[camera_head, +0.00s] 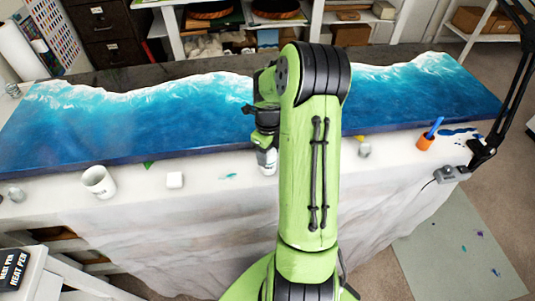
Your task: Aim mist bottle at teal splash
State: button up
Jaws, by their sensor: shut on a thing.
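My gripper (264,140) points down at the front edge of the worktable, just left of my green arm. It is shut on a small pale bottle (267,161), which seems to be the mist bottle. The bottle hangs roughly upright; its top is hidden by the gripper, and I cannot tell whether its base touches the cloth. A small teal splash (228,177) lies on the white cloth, to the left of the bottle and slightly nearer to me. The bottle's nozzle direction cannot be made out.
A blue wave-patterned resin slab (180,115) fills the table behind. A black lamp arm (489,140) rises at right. My arm hides the middle.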

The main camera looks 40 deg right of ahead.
jog(key=shift+s, duration=0.15)
jog(key=shift+f, duration=0.2)
jog(key=o, duration=1.2)
